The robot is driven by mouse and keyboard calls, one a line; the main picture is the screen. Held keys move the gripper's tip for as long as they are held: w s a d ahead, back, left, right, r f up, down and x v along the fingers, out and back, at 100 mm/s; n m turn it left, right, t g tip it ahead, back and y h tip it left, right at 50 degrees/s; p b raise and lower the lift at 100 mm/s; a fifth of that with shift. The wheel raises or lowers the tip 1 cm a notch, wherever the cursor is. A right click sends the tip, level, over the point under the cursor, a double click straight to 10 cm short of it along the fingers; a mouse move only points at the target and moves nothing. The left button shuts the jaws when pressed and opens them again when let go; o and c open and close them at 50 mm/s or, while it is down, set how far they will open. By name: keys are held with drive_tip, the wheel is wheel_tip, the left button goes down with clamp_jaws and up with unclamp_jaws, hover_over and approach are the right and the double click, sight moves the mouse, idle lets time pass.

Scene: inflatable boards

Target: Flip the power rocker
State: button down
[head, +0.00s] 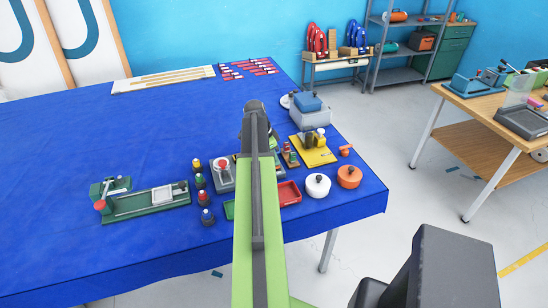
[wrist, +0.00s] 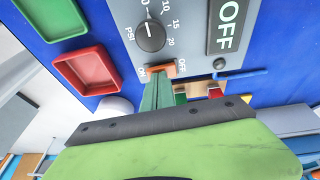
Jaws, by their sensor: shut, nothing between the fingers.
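The power rocker (wrist: 168,68) is a small orange-brown switch on a grey control panel (wrist: 190,45) in the wrist view. It sits between the printed words ON at its left and OFF at its right. My gripper (wrist: 157,84) is shut and empty, its green fingertips at the rocker's lower left edge, near the ON label. I cannot tell whether they touch it. A black PSI dial (wrist: 150,36) is above the rocker, and a large OFF sign (wrist: 229,22) is at the upper right. In the head view my arm hides the gripper, the rocker and most of the panel.
A red tray (wrist: 86,70) and a green tray (wrist: 50,18) lie beside the panel. The table's far left is clear.

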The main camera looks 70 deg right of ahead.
drive_tip(key=d+p+v, duration=0.2)
drive_tip(key=p+v, duration=1.1)
drive_tip(key=shift+w+r, duration=0.4)
